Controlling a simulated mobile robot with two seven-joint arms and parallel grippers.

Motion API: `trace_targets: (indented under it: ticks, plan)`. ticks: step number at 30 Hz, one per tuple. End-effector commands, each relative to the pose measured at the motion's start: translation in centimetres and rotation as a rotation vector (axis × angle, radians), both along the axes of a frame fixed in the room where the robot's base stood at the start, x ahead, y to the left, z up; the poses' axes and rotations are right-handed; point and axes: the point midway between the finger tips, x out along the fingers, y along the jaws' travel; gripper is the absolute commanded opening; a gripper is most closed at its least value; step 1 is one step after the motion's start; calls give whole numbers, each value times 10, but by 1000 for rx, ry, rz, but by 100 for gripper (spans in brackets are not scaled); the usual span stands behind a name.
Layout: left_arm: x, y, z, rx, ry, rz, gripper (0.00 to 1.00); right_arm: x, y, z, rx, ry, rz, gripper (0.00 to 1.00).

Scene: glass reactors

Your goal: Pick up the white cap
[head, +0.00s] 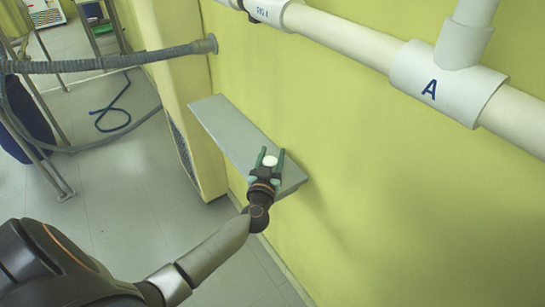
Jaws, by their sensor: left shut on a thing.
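The white cap (270,161) is a small, round, pale piece. It shows over the near end of the grey wall shelf (228,130). My left gripper (269,158) has its green fingers on either side of the cap and is shut on it. I cannot tell whether the cap still touches the shelf or is held just above it. My right gripper is not in the head view.
A yellow-green wall stands behind the shelf, with a thick white pipe marked A (430,75) above. A grey corrugated hose (110,60) runs at upper left. A blue hose (112,108) lies on the tiled floor. The rest of the shelf is bare.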

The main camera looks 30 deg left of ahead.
Motion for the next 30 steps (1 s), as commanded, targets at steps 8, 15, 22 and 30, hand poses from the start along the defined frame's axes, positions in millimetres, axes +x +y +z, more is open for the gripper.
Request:
trace_targets:
  ticks: [8, 15, 22, 30]
  plan:
    - [-4, 2, 35, -1, -1, 0, 0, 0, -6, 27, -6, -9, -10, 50]
    - [-4, 2, 73, -1, -1, 0, 0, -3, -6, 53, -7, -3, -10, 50]
    - [-50, 21, 67, 3, 5, 0, 0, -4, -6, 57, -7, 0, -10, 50]
    - [-116, 48, 66, 4, 6, -1, 0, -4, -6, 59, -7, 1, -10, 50]
